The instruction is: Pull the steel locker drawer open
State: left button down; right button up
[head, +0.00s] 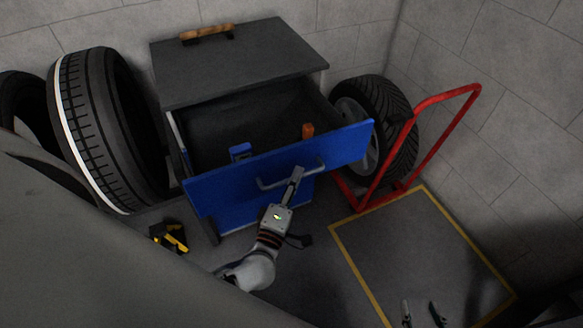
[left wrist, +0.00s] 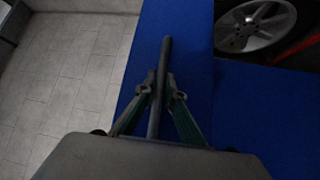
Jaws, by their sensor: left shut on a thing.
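The steel locker (head: 240,65) has a dark grey top and stands against the back wall. Its drawer, with a blue front (head: 345,145), is pulled well out, and its dark inside shows. My left gripper (head: 297,174) is shut on the drawer's bar handle (head: 268,187). In the left wrist view the handle (left wrist: 165,58) runs between the two fingers (left wrist: 160,92), with the blue drawer front (left wrist: 196,40) behind. My right gripper (head: 422,313) shows only its two fingertips at the bottom edge, spread apart and empty.
A blue object (head: 240,151) and an orange object (head: 308,131) are in the drawer. Tyres (head: 105,130) stand at left. A red hand truck (head: 440,97) and another tyre (head: 400,100) stand at right. A yellow-and-black item (head: 170,237) lies left. The yellow-bordered floor area (head: 410,240) is clear.

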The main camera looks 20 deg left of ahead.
pick_arm(q)
jog(key=shift+s+d, duration=0.1)
dwell(0.3)
jog(key=c, duration=2.1)
grip_release()
jog(key=shift+c, duration=0.2)
jog(key=s+f, duration=0.1)
jog(key=s, duration=1.1)
jog(key=shift+d+f, duration=0.3)
jog(key=shift+d, duration=0.1)
